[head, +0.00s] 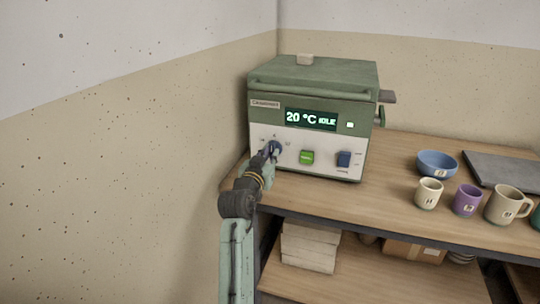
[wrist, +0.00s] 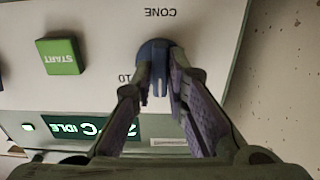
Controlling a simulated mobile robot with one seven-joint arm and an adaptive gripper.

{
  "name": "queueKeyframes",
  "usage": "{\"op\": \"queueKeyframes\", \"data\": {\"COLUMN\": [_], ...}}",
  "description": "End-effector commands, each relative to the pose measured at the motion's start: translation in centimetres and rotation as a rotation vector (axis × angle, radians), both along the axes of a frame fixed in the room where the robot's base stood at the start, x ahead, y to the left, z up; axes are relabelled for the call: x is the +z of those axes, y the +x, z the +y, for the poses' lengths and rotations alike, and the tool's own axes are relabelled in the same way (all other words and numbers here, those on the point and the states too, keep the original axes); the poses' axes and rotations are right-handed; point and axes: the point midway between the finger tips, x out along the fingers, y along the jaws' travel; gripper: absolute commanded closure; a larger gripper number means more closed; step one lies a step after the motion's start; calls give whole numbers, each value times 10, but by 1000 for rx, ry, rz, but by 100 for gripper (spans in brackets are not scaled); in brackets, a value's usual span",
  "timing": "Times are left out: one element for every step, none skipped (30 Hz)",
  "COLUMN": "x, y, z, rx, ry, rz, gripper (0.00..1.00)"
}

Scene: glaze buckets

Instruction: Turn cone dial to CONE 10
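The blue cone dial (head: 275,147) is on the white front panel of the green kiln (head: 315,85), left of the green START button (head: 306,157). My gripper (head: 269,153) is at the dial. In the wrist view, which is upside down, its two fingers (wrist: 160,64) lie on either side of the dial's raised grip (wrist: 158,85) and appear to close on it. The grip runs roughly upright on the panel. The "10" label (wrist: 124,78) shows beside the left finger, apart from the grip's line. Other dial marks are hidden by the fingers.
The kiln display (head: 310,118) reads 20 °C IDLE. A blue rocker switch (head: 344,159) is right of START. A blue bowl (head: 437,163), a cream cup (head: 429,193), a purple cup (head: 467,199) and a beige mug (head: 505,204) stand right on the wooden table (head: 390,190).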

Motion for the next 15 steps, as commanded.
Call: {"op": "queueKeyframes", "data": {"x": [0,0,0,0,0,0,0,0,0,0,0,0,0,0,0], "y": [0,0,0,0,0,0,0,0,0,0,0,0,0,0,0], "z": [0,0,0,0,0,0,0,0,0,0,0,0,0,0,0], "rx": [0,0,0,0,0,0,0,0,0,0,0,0,0,0,0], "ry": [0,0,0,0,0,0,0,0,0,0,0,0,0,0,2], "rz": [0,0,0,0,0,0,0,0,0,0,0,0,0,0,-1], "gripper": [92,94,96,98,100,100,100,100,100,100,100,100,100,100,100]}}
